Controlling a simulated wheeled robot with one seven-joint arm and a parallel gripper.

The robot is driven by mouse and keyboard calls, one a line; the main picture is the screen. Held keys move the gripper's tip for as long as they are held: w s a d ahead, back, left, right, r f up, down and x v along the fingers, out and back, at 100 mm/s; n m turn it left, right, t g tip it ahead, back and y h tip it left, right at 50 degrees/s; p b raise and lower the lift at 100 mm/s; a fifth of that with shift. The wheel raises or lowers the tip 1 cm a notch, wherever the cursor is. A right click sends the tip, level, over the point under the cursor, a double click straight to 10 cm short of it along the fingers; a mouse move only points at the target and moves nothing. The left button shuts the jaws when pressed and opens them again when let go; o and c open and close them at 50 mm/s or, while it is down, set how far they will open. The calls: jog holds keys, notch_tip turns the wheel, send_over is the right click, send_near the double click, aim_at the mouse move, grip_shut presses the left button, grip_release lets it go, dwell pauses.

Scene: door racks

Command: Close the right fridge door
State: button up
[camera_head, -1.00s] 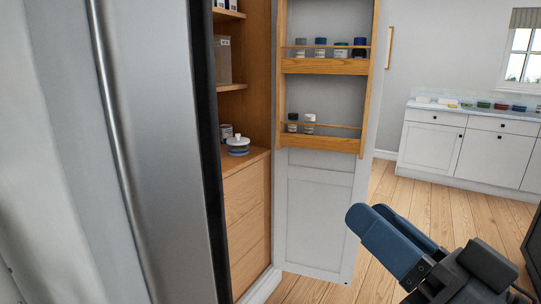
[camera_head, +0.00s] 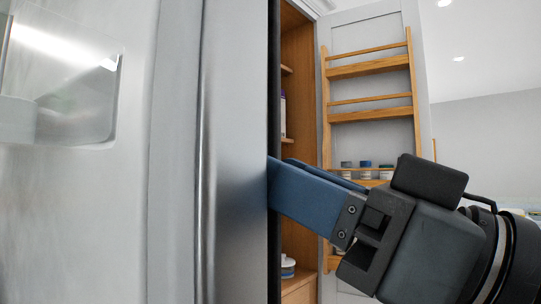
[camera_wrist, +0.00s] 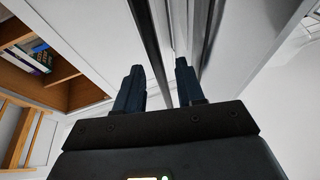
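The right fridge door (camera_head: 238,120) is a steel panel with a long vertical handle (camera_head: 203,160), left of centre in the head view. A dark strip runs down its right edge. I cannot tell how far the door stands open. My gripper (camera_head: 274,182) reaches in from the right, with its blue fingers at this dark edge. Contact is not clear, and the fingertips are partly hidden there. In the wrist view my gripper (camera_wrist: 160,84) has its two fingers apart, with a dark strip and grey panel edges showing beyond and between them. Nothing is held.
The left fridge door with a dispenser recess (camera_head: 60,90) is at the far left. Behind my gripper is a wooden cupboard (camera_head: 297,100) with its open white door (camera_head: 372,30) carrying wooden racks (camera_head: 370,115) and jars. Bare wall is at the right.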

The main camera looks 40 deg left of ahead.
jog(key=shift+x, duration=1.2)
grip_shut()
